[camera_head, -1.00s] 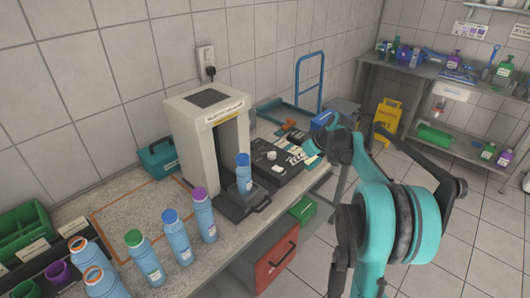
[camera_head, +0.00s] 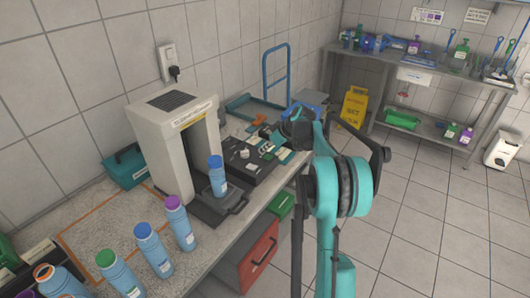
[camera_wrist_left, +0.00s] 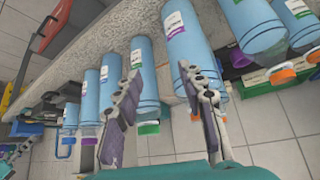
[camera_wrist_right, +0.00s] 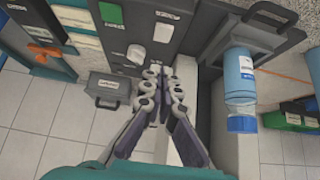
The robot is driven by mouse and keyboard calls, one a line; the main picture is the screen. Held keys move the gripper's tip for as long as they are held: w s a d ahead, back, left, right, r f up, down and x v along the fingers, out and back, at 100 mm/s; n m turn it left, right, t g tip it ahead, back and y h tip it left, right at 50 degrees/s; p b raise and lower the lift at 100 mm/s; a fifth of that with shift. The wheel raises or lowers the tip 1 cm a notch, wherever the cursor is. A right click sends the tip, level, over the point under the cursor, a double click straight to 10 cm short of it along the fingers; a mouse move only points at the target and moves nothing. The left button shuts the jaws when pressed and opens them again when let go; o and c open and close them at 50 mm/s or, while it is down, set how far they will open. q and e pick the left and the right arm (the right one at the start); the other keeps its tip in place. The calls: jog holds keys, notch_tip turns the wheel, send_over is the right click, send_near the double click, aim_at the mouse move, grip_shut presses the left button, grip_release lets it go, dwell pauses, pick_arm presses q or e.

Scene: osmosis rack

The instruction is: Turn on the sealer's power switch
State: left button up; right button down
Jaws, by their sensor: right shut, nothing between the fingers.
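The sealer seems to be the pale arch-shaped machine (camera_head: 160,160) on the bench, with a blue-capped bottle (camera_head: 217,178) standing on its dark base. A dark control panel (camera_head: 238,172) lies to its right. In the right wrist view the panel (camera_wrist_right: 178,20) carries a green square piece (camera_wrist_right: 110,13), a white knob (camera_wrist_right: 136,54) and a white block (camera_wrist_right: 165,31). I cannot tell which is the power switch. My right gripper (camera_wrist_right: 161,73) is shut and empty, its tips over the panel's lower edge. My left gripper (camera_wrist_left: 160,72) is open and empty near blue bottles.
Several blue bottles stand along the bench's front, including a purple-capped one (camera_head: 179,222). A teal toolbox (camera_head: 125,166) is left of the machine. A red drawer (camera_head: 258,255) is under the bench. A yellow sign (camera_head: 353,105) stands on the floor.

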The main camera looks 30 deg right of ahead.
jog(key=b, duration=0.2)
send_over(255, 167)
jog(key=s, duration=0.1)
jog(key=f, duration=0.5)
jog(key=shift+s+d+f, duration=0.1)
jog(key=shift+s, duration=0.1)
notch_tip(255, 167, down, 3)
jog(key=shift+f+b, duration=0.2)
jog(key=shift+b, duration=0.35)
jog(key=shift+f, duration=0.4)
jog(key=shift+s+f, duration=0.2)
jog(key=shift+f, duration=0.25)
jog(key=shift+d, duration=0.1)
jog(key=shift+r+p, duration=0.35)
jog(key=shift+r, duration=0.45)
